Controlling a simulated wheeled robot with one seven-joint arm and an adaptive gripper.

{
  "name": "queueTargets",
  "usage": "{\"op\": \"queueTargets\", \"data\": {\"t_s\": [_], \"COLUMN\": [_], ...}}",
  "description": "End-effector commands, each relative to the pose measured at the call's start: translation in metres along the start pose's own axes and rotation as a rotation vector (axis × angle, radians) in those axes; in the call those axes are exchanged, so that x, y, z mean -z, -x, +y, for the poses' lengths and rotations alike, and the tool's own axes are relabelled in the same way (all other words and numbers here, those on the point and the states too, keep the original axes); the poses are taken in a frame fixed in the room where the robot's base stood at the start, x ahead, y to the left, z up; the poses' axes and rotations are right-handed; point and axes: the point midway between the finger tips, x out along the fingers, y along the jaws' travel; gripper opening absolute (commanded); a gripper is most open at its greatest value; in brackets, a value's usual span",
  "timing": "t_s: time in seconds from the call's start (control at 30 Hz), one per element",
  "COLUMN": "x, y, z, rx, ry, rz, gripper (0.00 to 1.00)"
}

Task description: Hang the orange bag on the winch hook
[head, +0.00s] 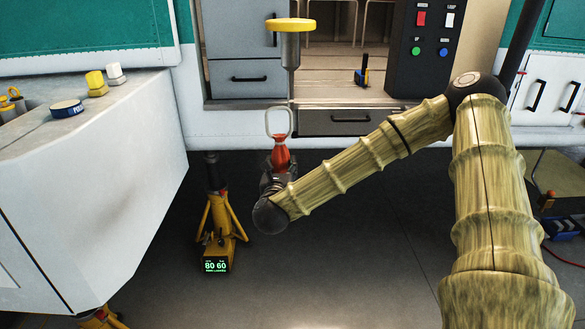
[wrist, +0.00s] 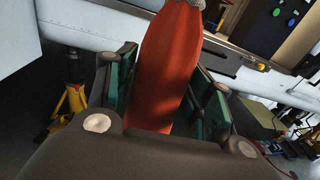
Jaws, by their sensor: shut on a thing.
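The orange bag (head: 281,154) is slim and upright, with a pale grey loop (head: 267,122) standing above its neck. My gripper (head: 276,172) is shut around the bag's lower part. In the wrist view the orange bag (wrist: 166,70) fills the space between the dark green pads of my gripper (wrist: 163,95); the loop is out of that view. The winch (head: 291,25) shows as a yellow disc with a grey body and a thin rod (head: 291,85) running down to the loop's right side. The hook's tip is too small to make out, and I cannot tell whether it passes through the loop.
The helicopter cabin with grey drawers (head: 245,78) and a black button panel (head: 425,45) is behind. A white cowling (head: 90,190) stands at left, with small items on top. A yellow jack (head: 220,235) stands below. Open floor (head: 360,260) lies beneath my arm.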

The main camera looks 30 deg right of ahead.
Motion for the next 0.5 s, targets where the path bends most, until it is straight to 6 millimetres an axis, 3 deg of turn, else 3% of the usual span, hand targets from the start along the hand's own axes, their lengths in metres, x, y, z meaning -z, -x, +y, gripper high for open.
{"op": "queueTargets", "data": {"t_s": [0.2, 0.5], "x": [-0.009, -0.015], "y": [-0.010, -0.015], "z": [-0.023, -0.034], "rx": [0.074, 0.108], "ry": [-0.001, 0.000], "rz": [0.018, 0.029], "gripper": [0.00, 0.00]}}
